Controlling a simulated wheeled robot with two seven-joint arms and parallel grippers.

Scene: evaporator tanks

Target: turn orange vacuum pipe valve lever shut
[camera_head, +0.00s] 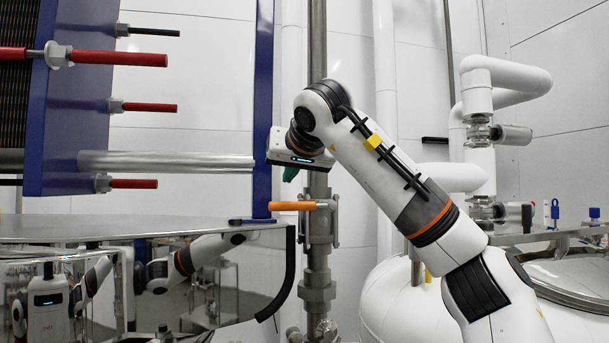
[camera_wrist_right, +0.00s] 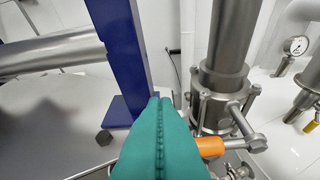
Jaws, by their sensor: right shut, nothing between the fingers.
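The orange valve lever (camera_head: 292,206) sticks out level to the left from the valve body (camera_head: 320,225) on the vertical steel vacuum pipe, roughly crosswise to the pipe. In the right wrist view, the orange lever (camera_wrist_right: 210,147) is partly hidden behind the teal fingers, with its metal stem running right to the valve. My right gripper (camera_head: 290,174) is just above the lever in the head view, its teal fingers mostly hidden by the wrist. The right wrist view shows the fingers (camera_wrist_right: 160,101) shut together and empty; contact with the lever cannot be told. My left gripper is not in view.
A blue frame post (camera_head: 262,110) stands just left of the pipe. A polished steel tank (camera_head: 150,230) lies below left and mirrors my body. A white tank (camera_head: 400,300) and white pipes (camera_head: 505,75) are at right. A gauge (camera_wrist_right: 296,45) shows in the wrist view.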

